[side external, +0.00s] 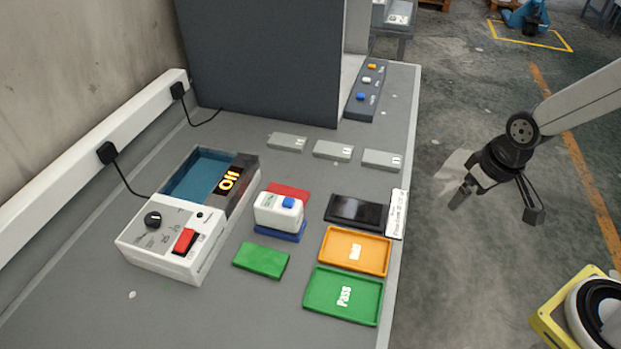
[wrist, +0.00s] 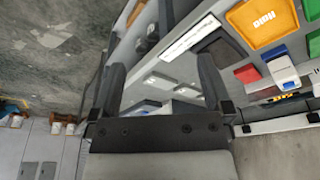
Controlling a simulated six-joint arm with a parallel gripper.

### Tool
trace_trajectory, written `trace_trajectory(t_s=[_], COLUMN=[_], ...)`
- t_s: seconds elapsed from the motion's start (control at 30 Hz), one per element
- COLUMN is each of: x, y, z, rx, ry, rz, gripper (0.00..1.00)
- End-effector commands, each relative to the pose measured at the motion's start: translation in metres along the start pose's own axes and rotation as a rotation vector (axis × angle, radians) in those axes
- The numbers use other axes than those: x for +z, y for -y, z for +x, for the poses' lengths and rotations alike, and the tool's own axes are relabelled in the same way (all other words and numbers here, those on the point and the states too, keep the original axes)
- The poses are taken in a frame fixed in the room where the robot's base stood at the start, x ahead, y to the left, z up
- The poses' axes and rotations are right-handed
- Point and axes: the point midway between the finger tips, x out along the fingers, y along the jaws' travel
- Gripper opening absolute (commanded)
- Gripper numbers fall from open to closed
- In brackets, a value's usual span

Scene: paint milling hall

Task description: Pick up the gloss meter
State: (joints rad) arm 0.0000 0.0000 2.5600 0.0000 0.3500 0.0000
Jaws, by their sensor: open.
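The gloss meter, which I take to be the small white box with a blue button (side external: 270,213), sits on a blue base on the grey bench, between a red plate and a green plate. It also shows at the right of the wrist view as a white and blue block (wrist: 284,72). My gripper (side external: 463,191) is off the bench's right side, over the floor and well apart from the meter. In the wrist view its two fingers (wrist: 163,82) are spread with nothing held between them.
An orange tray (side external: 340,263), a green "Pass" tray (side external: 318,312) and a black flat panel (side external: 357,212) lie between the meter and the bench's right edge. A white bath unit (side external: 165,255) reading "Off" stands left. Several grey blocks (side external: 333,151) lie behind. A tall dark cabinet (side external: 262,60) blocks the back.

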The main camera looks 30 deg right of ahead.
Motion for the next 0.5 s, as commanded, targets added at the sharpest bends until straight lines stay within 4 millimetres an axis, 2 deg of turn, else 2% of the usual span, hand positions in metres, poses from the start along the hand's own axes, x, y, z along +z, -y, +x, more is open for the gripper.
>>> trace_trajectory(t_s=[0.27,0.37,0.5], x=[-0.003,-0.012,-0.035], y=[0.002,0.007,0.023], z=[0.0,0.001,0.005], rx=[-0.002,-0.009,-0.027], ry=[-0.002,-0.005,-0.016], rz=[-0.009,-0.031,-0.097], gripper=[1.0,1.0,1.0])
